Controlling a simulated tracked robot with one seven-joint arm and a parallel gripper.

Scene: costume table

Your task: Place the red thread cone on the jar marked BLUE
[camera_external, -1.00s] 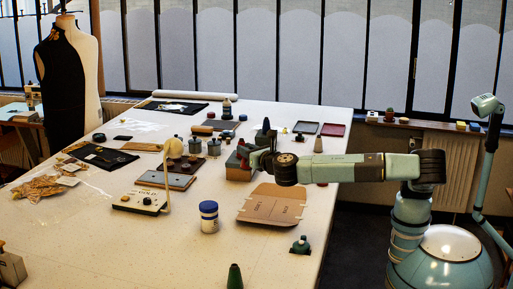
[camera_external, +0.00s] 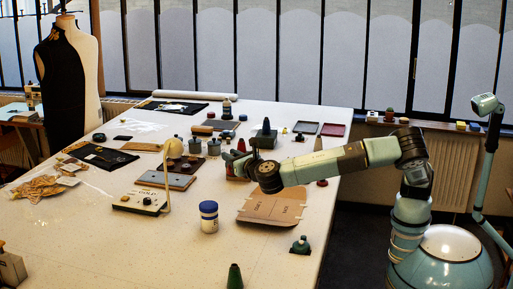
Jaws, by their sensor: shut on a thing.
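My gripper (camera_external: 236,162) is in the middle of the table, low over its surface. It is shut on a small dark red thing (camera_external: 233,173), which appears to be the red thread cone; the jaws hide part of it. A white jar with a dark blue lid (camera_external: 209,217) stands upright nearer the camera, below and left of the gripper, apart from it. I cannot read a BLUE mark on it. Two grey lidded jars (camera_external: 214,147) stand beyond the gripper to the left; their marks are also unreadable.
A flat cardboard piece (camera_external: 270,207) lies under my arm. A dark cone (camera_external: 266,127) stands behind. A green cone (camera_external: 235,277) is at the front.

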